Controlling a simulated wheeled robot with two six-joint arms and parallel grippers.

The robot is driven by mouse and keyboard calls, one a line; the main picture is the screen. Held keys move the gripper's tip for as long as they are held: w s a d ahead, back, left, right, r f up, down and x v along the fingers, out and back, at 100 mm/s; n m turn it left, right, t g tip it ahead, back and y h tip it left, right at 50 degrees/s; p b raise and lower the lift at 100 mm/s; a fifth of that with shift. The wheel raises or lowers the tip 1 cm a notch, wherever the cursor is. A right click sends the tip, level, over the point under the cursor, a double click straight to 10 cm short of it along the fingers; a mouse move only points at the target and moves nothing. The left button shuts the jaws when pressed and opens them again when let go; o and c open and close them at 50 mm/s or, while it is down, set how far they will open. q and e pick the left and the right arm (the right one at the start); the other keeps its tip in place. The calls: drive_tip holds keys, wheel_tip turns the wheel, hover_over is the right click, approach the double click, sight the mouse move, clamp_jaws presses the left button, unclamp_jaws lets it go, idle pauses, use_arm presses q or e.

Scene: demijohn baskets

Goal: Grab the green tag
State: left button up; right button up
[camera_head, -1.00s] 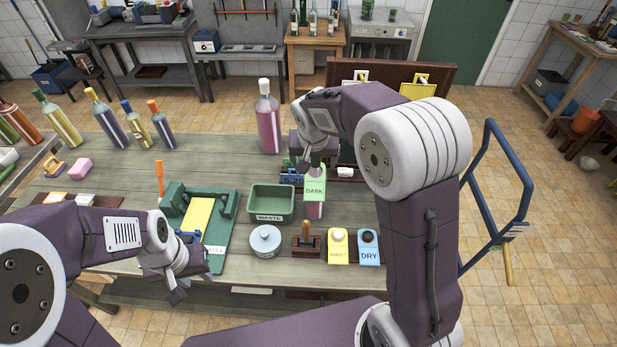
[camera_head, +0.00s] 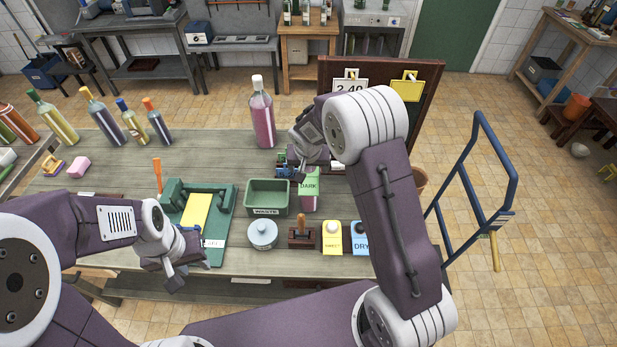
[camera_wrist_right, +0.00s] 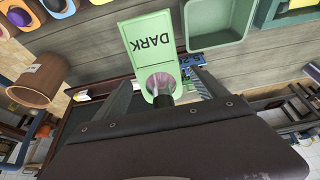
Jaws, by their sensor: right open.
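A green waste bin (camera_head: 267,197) stands just left of the tag. A tall pink bottle (camera_head: 262,118) stands behind. A brown board (camera_head: 415,100) rises at the right.

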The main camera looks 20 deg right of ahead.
drive_tip(key=shift+w+f, duration=0.1)
drive_tip(key=c, duration=1.4)
wheel_tip(320, 180, up, 10)
drive_tip(key=b, duration=0.1)
drive_tip(key=shift+b, duration=0.3)
